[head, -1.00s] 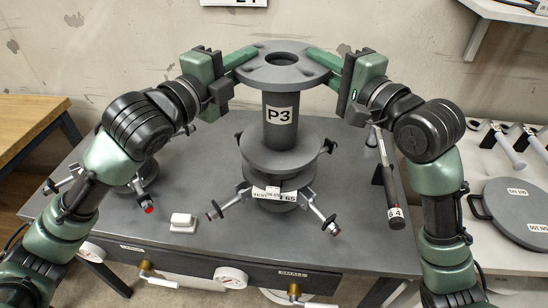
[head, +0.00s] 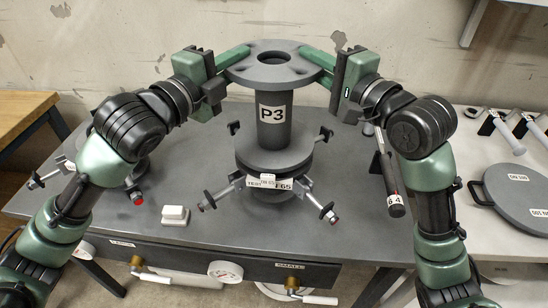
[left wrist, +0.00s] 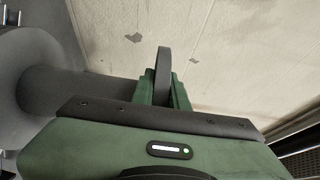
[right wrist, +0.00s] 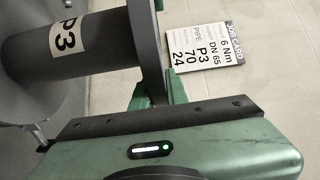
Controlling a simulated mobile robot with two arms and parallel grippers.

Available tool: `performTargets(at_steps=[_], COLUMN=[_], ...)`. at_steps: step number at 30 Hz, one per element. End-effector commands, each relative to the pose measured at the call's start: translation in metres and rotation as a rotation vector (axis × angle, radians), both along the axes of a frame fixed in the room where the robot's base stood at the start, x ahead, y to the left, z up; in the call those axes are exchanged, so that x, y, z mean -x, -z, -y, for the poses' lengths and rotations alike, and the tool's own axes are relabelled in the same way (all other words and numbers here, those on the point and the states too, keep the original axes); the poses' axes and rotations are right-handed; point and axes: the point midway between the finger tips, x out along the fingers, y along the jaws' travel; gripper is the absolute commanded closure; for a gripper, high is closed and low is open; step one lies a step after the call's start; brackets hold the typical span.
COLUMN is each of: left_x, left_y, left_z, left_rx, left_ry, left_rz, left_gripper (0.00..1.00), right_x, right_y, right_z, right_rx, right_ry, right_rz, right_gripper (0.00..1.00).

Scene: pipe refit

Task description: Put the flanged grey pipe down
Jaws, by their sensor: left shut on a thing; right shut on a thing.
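The flanged grey pipe (head: 272,96), labelled P3, stands upright at the middle of the bench in the head view. My left gripper (head: 236,58) is shut on the left rim of its upper flange. My right gripper (head: 316,58) is shut on the right rim. The flange edge shows between the fingers in the left wrist view (left wrist: 163,72) and the right wrist view (right wrist: 152,45). The lower flange (head: 274,155) is over the clamp-fitted test stand (head: 265,201), labelled DN 65. Whether they touch is hard to tell.
Swing clamps (head: 325,210) stick out around the stand. A white block (head: 174,215) and a smaller clamped fitting (head: 120,180) are to the left. A dark tool (head: 388,180) lies to the right. A grey round lid (head: 515,190) is on the right-hand bench.

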Motion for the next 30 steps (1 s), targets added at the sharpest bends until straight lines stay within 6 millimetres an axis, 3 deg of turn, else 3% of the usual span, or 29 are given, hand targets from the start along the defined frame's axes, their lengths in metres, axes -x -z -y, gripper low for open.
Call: performTargets(at_steps=[6, 7, 9, 21, 30], left_x=[-0.001, -0.001, -0.001, 0.004, 0.052], left_y=[0.015, 0.015, 0.013, 0.014, 0.015], left_z=[-0.003, -0.003, -0.002, -0.004, -0.036], left_rx=[0.0, -0.001, -0.002, -0.001, -0.007], left_ry=[-0.006, -0.007, -0.006, -0.003, -0.006], left_rz=[0.006, 0.002, 0.001, 0.0, 0.001], left_gripper=[1.0, 0.8, 0.64, 0.64, 0.64], right_x=[-0.001, -0.001, -0.001, 0.0, 0.0], right_y=[0.016, 0.015, 0.013, 0.013, 0.014], right_z=[0.003, 0.003, 0.002, 0.001, 0.0], right_rx=[-0.001, 0.0, 0.001, 0.0, 0.0], right_ry=[0.007, 0.007, 0.006, 0.002, 0.001], right_rz=[0.005, 0.001, 0.001, 0.0, 0.0], right_gripper=[1.0, 0.8, 0.64, 0.64, 0.64])
